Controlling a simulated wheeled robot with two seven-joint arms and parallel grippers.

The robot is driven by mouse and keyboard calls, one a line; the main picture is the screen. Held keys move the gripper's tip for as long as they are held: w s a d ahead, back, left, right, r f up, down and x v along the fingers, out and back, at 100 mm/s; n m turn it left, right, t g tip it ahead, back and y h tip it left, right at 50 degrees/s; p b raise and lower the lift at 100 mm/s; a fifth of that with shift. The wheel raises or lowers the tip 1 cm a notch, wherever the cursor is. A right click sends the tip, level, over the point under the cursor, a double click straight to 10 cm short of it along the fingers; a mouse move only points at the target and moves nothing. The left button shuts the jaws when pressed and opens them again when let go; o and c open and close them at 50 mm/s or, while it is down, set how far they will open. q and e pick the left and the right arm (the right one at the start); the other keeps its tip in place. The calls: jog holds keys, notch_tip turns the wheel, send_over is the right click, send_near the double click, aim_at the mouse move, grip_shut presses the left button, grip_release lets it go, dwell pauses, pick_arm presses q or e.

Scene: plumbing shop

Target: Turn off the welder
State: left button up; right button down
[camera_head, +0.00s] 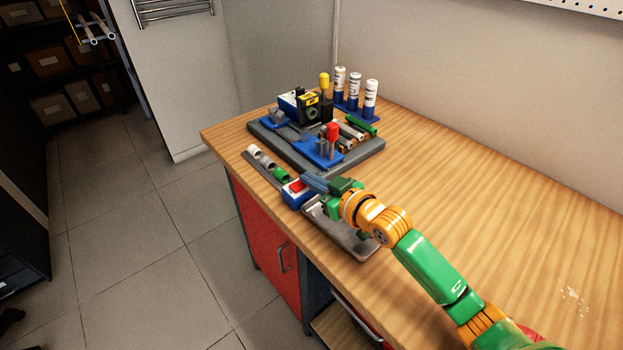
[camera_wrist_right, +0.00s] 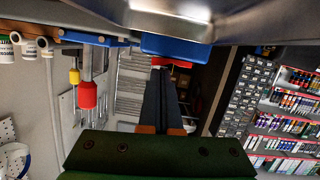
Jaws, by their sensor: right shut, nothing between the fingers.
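A black, blue and yellow machine (camera_head: 303,107), which looks like the welder, sits on a dark grey base (camera_head: 352,158) on the bench. In front of that base is a small blue and white box with a red switch (camera_head: 297,187). In the wrist view the red switch (camera_wrist_right: 172,64) shows just beyond my fingertips, under the blue box (camera_wrist_right: 175,45). My right gripper (camera_head: 306,178) is shut and empty, its fingers at the switch box. The shut fingers show side by side in the wrist view (camera_wrist_right: 160,78). I cannot tell whether they touch the switch. My left gripper is not in view.
White and green fittings (camera_head: 267,163) lie on a strip left of the box. A grey tray (camera_head: 350,237) lies under my right wrist. White and blue bottles (camera_head: 355,88) stand behind the machine. The wooden bench (camera_head: 480,195) is clear on the right.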

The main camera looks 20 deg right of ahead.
jog(key=shift+f+m, duration=0.3)
jog(key=shift+m, duration=0.1)
jog(key=shift+d, duration=0.2)
jog(key=r+p, duration=0.4)
jog(key=shift+w+r+p, duration=0.2)
jog(key=shift+p, duration=0.2)
jog(key=b+v, duration=0.1)
jog(key=v, duration=0.9)
jog(key=shift+d+f, duration=0.2)
jog(key=shift+d, duration=0.25)
